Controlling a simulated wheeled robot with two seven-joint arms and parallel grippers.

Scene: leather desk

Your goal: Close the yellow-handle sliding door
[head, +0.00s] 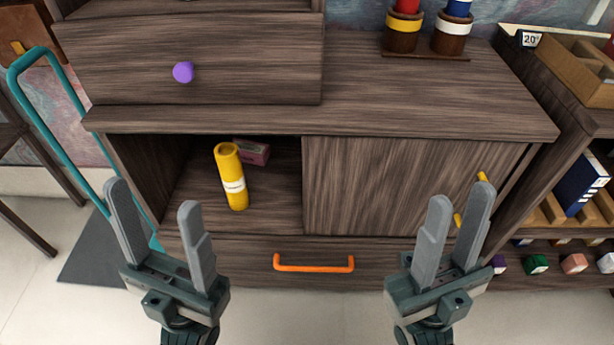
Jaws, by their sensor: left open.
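The sliding door (385,185) is a brown wood-grain panel over the right half of the cabinet's lower opening. Its yellow handle (457,220) is near the door's right edge, partly hidden behind a finger of my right gripper (460,195). That gripper's fingers are apart, less widely than the left ones, and point at the handle. I cannot tell whether they touch it. My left gripper (152,196) is open and empty in front of the cabinet's lower left corner. The left half of the opening is uncovered.
A yellow cylinder (231,178) and a dull red box (252,152) are inside the uncovered part. An orange-handled drawer (313,262) is below and a purple-knobbed drawer (183,72) above. A teal frame (50,105) stands left. Shelves with a blue book (581,184) stand right.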

